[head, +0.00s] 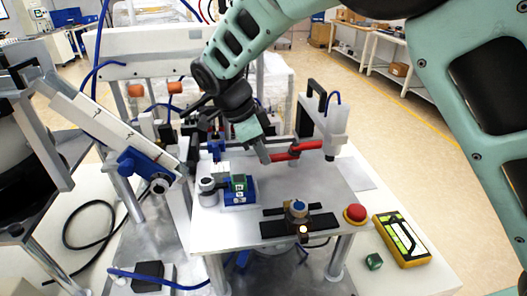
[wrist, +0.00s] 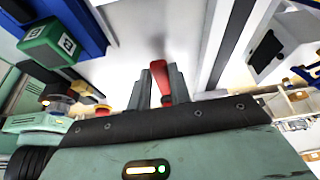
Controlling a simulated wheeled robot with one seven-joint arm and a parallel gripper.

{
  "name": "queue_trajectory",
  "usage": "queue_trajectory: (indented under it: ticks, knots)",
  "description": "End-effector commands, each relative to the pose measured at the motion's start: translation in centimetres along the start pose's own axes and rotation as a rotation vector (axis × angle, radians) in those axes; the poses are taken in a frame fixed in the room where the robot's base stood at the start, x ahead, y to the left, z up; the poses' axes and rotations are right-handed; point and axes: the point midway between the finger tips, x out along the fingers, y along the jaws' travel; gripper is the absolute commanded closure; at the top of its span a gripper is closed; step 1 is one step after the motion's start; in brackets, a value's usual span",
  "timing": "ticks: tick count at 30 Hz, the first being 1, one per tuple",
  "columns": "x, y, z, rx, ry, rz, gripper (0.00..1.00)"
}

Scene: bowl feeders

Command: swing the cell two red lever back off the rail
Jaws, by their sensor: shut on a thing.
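The red lever (head: 308,147) sticks out to the left from the foot of a grey-white unit (head: 332,128) at the back right of the metal plate. My gripper (head: 267,156) reaches down from above and is shut on the lever's left part. In the wrist view, the lever (wrist: 158,48) runs between the two grey fingers of my gripper (wrist: 161,85). The fingers hide part of the lever. I cannot tell which dark bar behind the lever is the rail.
A green block (head: 238,182) sits in a blue holder (head: 240,197) left of my gripper. In front are a black fixture (head: 272,228), a red button (head: 355,213), a yellow device (head: 402,240) and a loose green cube (head: 374,261). The plate's middle (head: 295,182) is clear.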

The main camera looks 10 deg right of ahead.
Motion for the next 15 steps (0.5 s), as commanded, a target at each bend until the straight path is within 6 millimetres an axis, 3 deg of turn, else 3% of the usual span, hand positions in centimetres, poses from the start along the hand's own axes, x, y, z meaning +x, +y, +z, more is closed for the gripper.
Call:
queue_trajectory:
  ticks: [15]
  knots:
    - [0.01,-0.59,-0.13,0.065,0.002,0.025,1.00]
